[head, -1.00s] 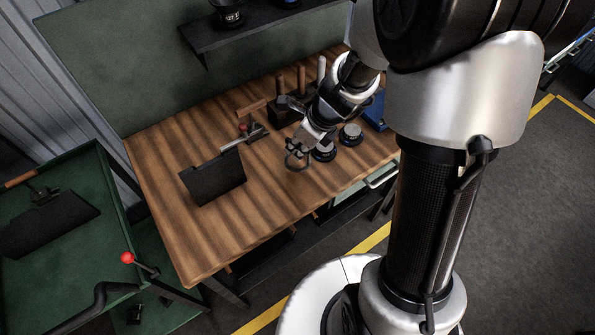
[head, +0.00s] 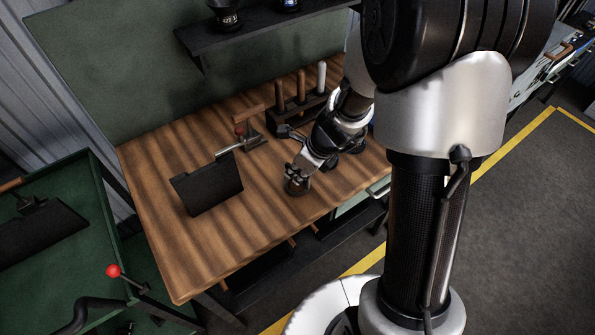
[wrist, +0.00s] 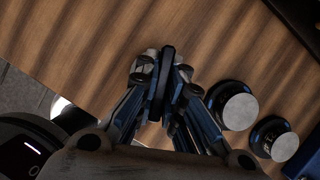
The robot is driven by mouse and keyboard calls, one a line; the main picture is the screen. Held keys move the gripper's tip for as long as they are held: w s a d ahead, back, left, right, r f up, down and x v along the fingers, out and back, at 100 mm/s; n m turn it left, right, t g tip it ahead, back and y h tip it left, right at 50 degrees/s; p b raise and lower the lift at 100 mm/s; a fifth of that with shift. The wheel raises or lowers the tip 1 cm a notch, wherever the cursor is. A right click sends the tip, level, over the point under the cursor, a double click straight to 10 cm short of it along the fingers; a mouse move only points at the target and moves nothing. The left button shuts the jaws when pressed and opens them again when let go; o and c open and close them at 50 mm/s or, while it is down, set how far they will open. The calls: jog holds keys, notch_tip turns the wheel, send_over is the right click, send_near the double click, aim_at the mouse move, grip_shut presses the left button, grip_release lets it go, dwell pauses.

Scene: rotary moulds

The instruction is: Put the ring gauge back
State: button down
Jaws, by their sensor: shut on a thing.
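The ring gauge (wrist: 167,72) is a dark ring seen nearly edge-on between my fingers in the wrist view. My gripper (wrist: 160,82) is shut on it. In the head view, my gripper (head: 297,176) points down over the wooden bench, near its front edge, with the ring gauge (head: 297,188) low at its fingertips. I cannot tell whether the ring touches the bench top. The ring's opening is hidden from the wrist camera.
Two dark round pieces with grey tops (wrist: 238,108) (wrist: 275,139) stand to the right in the wrist view. Bare wood lies left of my gripper.

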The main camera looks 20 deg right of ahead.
jog(key=c, duration=1.7)
grip_release()
jog(key=s+r+n+p, duration=0.3)
jog(key=r, duration=0.6)
jog(key=s+r+n+p, duration=0.3)
jog(key=r+p, duration=0.1)
jog(key=r, duration=0.4)
jog(key=s+r+n+h, duration=0.1)
jog(key=s+r+n, duration=0.4)
jog(key=n, duration=0.6)
jog(key=s+r+n+t+h, duration=0.1)
jog(key=s+r+n+h, duration=0.1)
jog(key=s+r+n, duration=0.4)
jog(key=s+n, duration=0.4)
jog(key=shift+s+n, duration=0.25)
jog(key=shift+n, duration=0.15)
